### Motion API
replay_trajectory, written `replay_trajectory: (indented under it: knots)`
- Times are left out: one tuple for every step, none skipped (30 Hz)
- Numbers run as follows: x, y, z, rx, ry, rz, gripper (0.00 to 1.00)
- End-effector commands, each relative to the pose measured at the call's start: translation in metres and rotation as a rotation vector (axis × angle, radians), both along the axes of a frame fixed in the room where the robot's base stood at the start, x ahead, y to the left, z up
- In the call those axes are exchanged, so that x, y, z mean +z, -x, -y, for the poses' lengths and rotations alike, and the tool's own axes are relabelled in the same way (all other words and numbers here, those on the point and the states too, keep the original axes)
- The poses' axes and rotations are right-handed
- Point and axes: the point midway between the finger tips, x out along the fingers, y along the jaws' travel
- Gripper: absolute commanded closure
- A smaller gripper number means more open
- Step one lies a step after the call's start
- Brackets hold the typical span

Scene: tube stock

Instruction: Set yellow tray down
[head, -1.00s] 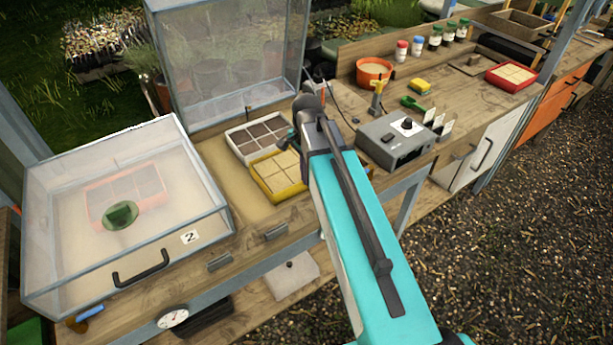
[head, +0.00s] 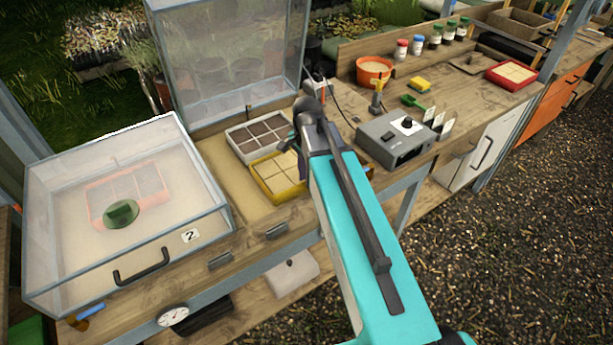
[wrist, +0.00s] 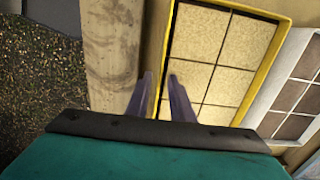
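The yellow tray (head: 280,195) sits in the sand-coloured bed on the bench, filled with pale square cells. It looks level, and my arm covers its right end in the head view. In the wrist view the tray's yellow rim (wrist: 264,68) frames the pale cells. My gripper (wrist: 161,76) is at the tray's near long side. Its two fingers stand apart, one over the bench side and one over the tray's edge, with a gap at the rim. In the head view my arm hides the fingers. The fingertips' exact height against the rim is hard to tell.
A white tray with dark cells (head: 233,146) lies just behind the yellow tray. A clear-lidded box (head: 75,262) stands left. A grey control box (head: 375,148) stands right of my arm. A clear panel (head: 235,60) rises behind. The bed's front left has free room.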

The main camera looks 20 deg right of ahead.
Motion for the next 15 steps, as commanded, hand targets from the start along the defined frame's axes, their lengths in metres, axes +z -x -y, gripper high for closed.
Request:
replay_trajectory:
  knots:
    - [0.001,0.0,0.0,0.0,0.0,0.0,0.79]
    - [0.001,0.0,0.0,0.0,0.0,0.0,0.79]
    - [0.002,0.0,0.0,0.0,0.0,0.0,0.79]
    - [0.003,0.0,0.0,0.0,0.0,0.001,0.79]
    - [0.003,0.0,0.0,0.0,0.0,0.001,0.79]
    - [0.005,0.0,0.0,0.0,0.0,0.001,0.79]
    - [0.006,0.0,0.0,0.0,0.001,0.001,0.79]
    - [0.008,-0.001,0.0,0.0,0.0,0.002,0.79]
    - [0.01,-0.001,0.0,0.0,0.0,0.001,0.79]
    - [0.012,0.0,0.0,0.0,0.0,0.001,0.79]
    - [0.014,0.0,0.0,0.0,0.0,0.001,0.79]
    - [0.017,-0.001,0.0,0.0,0.0,0.001,0.79]
    - [0.02,-0.001,0.0,0.0,0.0,0.002,0.79]
    - [0.023,-0.001,0.0,0.0,0.0,0.003,0.79]
    - [0.026,-0.001,0.0,0.0,0.0,0.002,0.79]
